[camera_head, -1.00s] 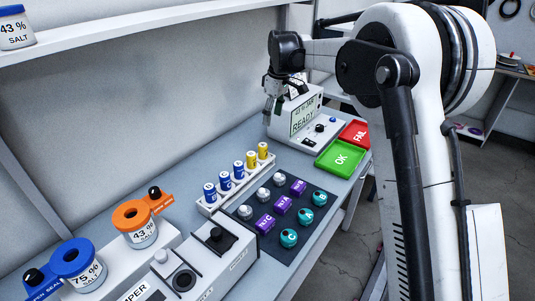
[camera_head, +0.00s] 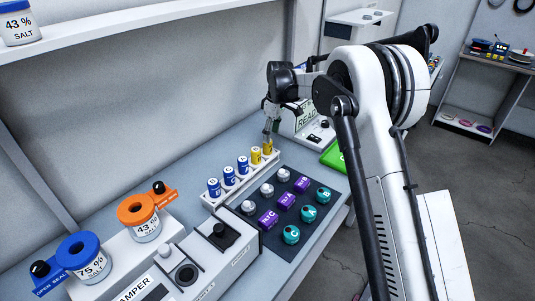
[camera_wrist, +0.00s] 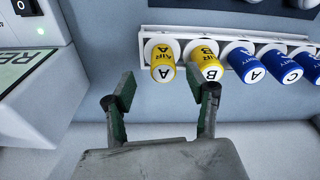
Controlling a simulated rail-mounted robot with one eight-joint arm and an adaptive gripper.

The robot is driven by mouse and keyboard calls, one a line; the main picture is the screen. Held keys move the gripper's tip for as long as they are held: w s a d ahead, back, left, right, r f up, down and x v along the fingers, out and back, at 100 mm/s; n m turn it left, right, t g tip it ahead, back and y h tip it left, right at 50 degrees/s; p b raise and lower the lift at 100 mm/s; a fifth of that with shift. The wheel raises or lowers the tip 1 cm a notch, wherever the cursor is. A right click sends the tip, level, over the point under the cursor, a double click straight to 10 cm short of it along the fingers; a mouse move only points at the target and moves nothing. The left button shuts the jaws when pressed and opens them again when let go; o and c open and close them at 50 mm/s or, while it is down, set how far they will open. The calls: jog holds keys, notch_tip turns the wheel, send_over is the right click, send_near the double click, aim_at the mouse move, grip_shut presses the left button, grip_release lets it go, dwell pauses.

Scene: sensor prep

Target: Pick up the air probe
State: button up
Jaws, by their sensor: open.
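Two yellow air probes stand at the far end of a white rack (camera_head: 211,199). In the wrist view, air probe A (camera_wrist: 163,62) is at the end of the row and air probe B (camera_wrist: 206,62) is to its right. In the head view, the end yellow probe (camera_head: 267,150) is partly hidden by my fingers, and the other (camera_head: 256,156) is clear. My gripper (camera_head: 271,132) is open and empty, just above the end probe. In the wrist view, my fingers (camera_wrist: 166,92) are spread with probe A beyond the gap; the right fingertip overlaps probe B's lower edge.
Several blue humidity probes (camera_head: 228,176) stand close beside the yellow ones. A white device with a READY screen (camera_head: 308,115) is beyond the rack. A dark mat (camera_head: 268,216) holds silver, purple and teal pieces. Orange-lidded (camera_head: 140,215) and blue-lidded (camera_head: 82,257) salt jars are nearer.

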aim_at(267, 150)
jog(key=f, duration=0.1)
jog(key=a+f, duration=0.1)
jog(key=f, duration=0.1)
jog(key=f+p, duration=0.1)
jog(key=shift+w+a+f, duration=0.1)
jog(key=shift+a+f, duration=0.05)
jog(key=shift+a, duration=0.1)
jog(key=shift+f, duration=0.4)
grip_shut()
